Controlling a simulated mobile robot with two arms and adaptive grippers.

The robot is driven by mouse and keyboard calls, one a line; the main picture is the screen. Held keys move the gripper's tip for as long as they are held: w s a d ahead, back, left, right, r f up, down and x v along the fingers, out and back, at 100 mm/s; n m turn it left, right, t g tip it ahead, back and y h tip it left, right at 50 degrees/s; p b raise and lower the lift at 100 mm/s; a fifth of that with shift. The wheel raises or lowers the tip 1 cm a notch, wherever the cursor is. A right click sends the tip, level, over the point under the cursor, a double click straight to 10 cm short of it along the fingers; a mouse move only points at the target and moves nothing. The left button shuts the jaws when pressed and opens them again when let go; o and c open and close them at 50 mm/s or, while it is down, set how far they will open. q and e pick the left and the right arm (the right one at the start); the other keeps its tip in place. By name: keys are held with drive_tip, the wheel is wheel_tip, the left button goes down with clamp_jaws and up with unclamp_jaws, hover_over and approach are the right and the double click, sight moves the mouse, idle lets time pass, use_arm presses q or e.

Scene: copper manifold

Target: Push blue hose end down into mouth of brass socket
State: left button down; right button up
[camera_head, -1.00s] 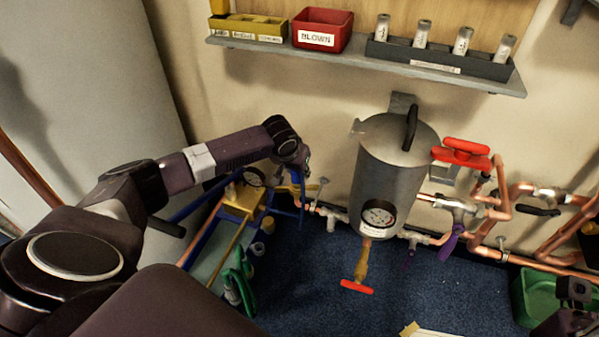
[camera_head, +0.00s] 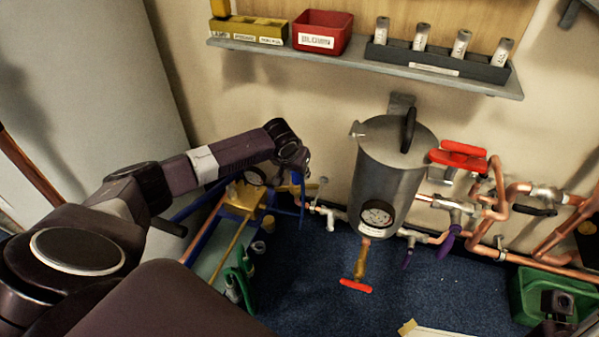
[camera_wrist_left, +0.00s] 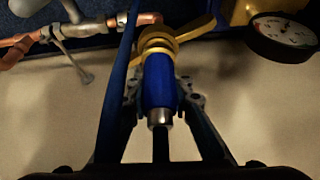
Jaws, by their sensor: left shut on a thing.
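In the left wrist view my left gripper (camera_wrist_left: 161,98) is shut on the blue hose end (camera_wrist_left: 160,80), a short blue sleeve with a silver metal tip facing the camera. The brass socket (camera_wrist_left: 157,42), ringed and yellow, is directly beyond the sleeve and in line with it. The sleeve's far end meets or overlaps the socket's rings; I cannot tell how deep it sits.
A pressure gauge (camera_wrist_left: 284,36) and copper pipe (camera_wrist_left: 22,46) lie near the socket. A grey tank (camera_head: 388,170) stands right of my left wrist. Red-handled valves (camera_head: 459,157) and copper pipes are further right. A green bin (camera_head: 530,300) is lower right. Blue floor (camera_head: 320,270) is open.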

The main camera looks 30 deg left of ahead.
use_arm(q)
drive_tip(key=shift+f, duration=0.4)
drive_tip(key=c, duration=1.7)
unclamp_jaws()
drive_tip(key=shift+o, duration=0.2)
drive_tip(key=a+v, duration=0.1)
drive_tip(key=v, duration=1.1)
drive_tip(key=shift+d, duration=0.45)
